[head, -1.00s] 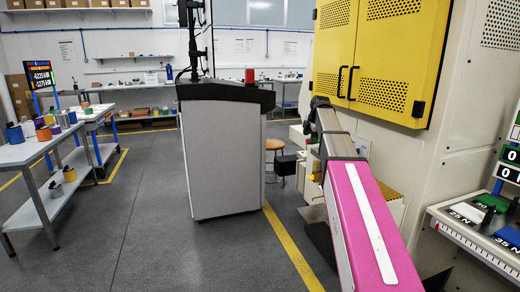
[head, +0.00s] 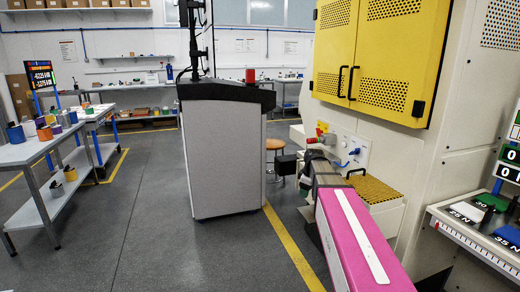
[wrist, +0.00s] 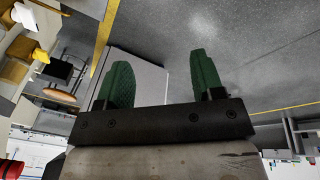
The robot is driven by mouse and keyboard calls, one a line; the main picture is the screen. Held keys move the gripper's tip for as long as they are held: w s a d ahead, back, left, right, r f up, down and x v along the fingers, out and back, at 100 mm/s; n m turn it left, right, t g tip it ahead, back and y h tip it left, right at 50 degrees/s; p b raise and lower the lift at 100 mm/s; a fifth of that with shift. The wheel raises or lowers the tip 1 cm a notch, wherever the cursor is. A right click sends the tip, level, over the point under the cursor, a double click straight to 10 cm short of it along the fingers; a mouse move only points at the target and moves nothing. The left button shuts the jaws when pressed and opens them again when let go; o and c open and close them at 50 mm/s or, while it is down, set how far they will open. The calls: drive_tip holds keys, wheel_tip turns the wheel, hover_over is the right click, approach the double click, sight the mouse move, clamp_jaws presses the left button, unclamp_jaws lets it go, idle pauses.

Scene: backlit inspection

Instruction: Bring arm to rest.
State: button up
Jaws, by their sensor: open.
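My gripper (wrist: 160,60) shows in the wrist view with its two green ribbed fingers well apart. Nothing is between the fingers. Behind them are grey floor and the pale side of the grey cabinet (wrist: 150,80). In the head view my arm, with its magenta link, reaches forward at the lower right, low in front of the machine.
The machine with yellow doors (head: 380,50) stands close on the right. A grey cabinet (head: 225,150) stands ahead. A wooden stool (head: 274,145) is behind it. A workbench (head: 40,150) is at left. Open floor (head: 150,220) lies between.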

drive_tip(key=s+a+f+m+g, duration=0.1)
drive_tip(key=s+f+m, duration=0.5)
drive_tip(key=s, duration=0.5)
drive_tip(key=s+a+f+m+g, duration=0.1)
drive_tip(key=s+f+m, duration=0.5)
drive_tip(key=s+f, duration=0.5)
drive_tip(key=shift+s+h, duration=0.15)
drive_tip(key=shift+h, duration=0.25)
